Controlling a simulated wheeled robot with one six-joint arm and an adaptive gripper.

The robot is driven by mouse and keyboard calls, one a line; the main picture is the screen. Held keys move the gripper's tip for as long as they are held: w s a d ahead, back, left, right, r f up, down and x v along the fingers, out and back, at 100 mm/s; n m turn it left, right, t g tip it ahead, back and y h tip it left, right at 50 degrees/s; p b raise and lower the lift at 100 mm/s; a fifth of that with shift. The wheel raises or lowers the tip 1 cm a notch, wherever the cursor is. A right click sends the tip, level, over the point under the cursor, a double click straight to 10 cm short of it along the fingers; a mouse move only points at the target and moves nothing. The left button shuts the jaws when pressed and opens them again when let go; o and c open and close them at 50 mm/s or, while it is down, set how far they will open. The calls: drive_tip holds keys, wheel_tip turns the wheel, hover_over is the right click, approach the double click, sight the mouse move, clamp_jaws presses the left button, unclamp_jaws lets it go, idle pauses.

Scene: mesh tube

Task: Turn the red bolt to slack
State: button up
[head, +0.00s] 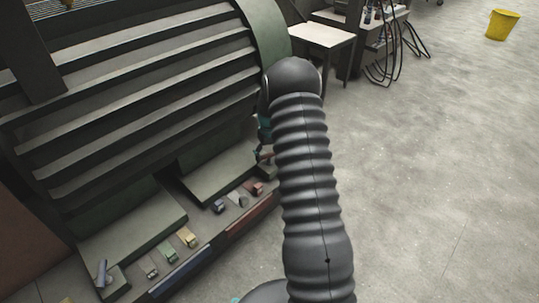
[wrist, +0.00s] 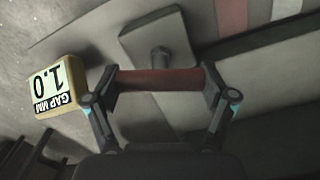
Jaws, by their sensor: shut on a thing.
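The red bolt shows in the wrist view as a dull red crossbar (wrist: 160,81), with a grey round stem behind it at a grey plate (wrist: 180,42). My gripper (wrist: 161,84) has one finger at each end of the red bar and is shut on it. In the head view a small red part (head: 265,156) shows beside my dark arm at the right end of the machine's ledge. My arm hides most of the gripper there. A yellow-edged gauge block (wrist: 58,86), reading "GAP MM 1.0", stands left of the gripper in the wrist view.
The slatted grey machine (head: 140,85) fills the left of the head view. Several small coloured blocks sit along its ledge, with a bluish-grey upright knob (head: 103,272) at the near left end. A small table (head: 320,35) and yellow bucket (head: 502,24) stand behind. Floor on the right is clear.

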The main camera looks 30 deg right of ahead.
sight(269, 153)
drive_tip(key=shift+w+r+n, duration=0.1)
drive_tip(key=shift+w+n, duration=0.05)
drive_tip(key=shift+n, duration=0.55)
drive_tip(key=o, duration=1)
drive_tip(key=shift+c, duration=0.2)
drive_tip(key=shift+o, duration=0.2)
wheel_tip(269, 153, up, 12)
